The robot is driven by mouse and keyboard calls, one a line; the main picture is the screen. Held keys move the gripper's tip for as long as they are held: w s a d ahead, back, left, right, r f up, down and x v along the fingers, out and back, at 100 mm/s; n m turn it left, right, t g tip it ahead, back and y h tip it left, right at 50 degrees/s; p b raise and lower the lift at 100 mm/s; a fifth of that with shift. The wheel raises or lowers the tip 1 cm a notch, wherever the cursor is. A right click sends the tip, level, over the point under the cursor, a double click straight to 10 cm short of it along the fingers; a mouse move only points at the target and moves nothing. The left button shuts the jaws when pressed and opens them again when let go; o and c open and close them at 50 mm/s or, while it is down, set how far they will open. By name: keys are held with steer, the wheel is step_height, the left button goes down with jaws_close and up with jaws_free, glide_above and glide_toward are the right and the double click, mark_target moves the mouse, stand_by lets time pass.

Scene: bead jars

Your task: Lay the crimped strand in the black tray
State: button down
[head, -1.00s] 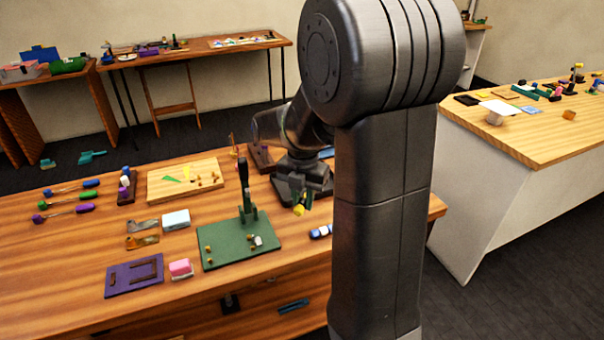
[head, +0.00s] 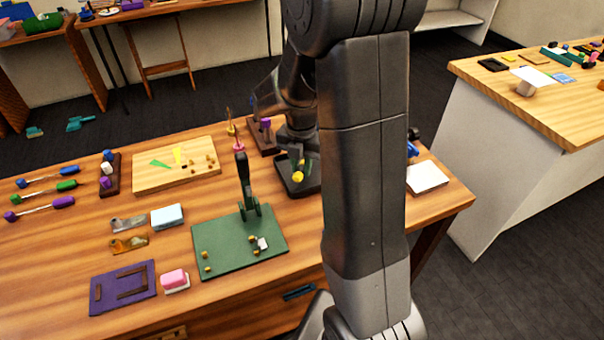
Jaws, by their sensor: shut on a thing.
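My gripper (head: 299,165) is small and partly shaded in the head view, beyond my large arm link. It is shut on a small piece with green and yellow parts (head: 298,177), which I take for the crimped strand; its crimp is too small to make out. The black tray (head: 283,188) lies on the wooden table behind the green mat. In the picture the gripper and the strand are in front of or over the tray. I cannot tell whether the strand touches it. My arm link hides the tray's right side.
A green mat (head: 218,255) with an upright black tool (head: 244,185) is close in front and to the left. A pale board (head: 150,180), a dark bead stand (head: 262,138) and a white block (head: 428,177) are nearby. The purple mat (head: 105,298) lies front left.

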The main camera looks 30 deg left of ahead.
mark_target(301, 167)
steer(key=shift+f, duration=1.85)
steer(key=shift+f, duration=0.2)
steer(key=c, duration=1.3)
jaws_free()
steer(key=shift+r, duration=0.1)
steer(key=shift+o, duration=0.2)
step_height(301, 167, up, 12)
steer(key=shift+r+p, duration=0.15)
steer(key=shift+p, duration=0.15)
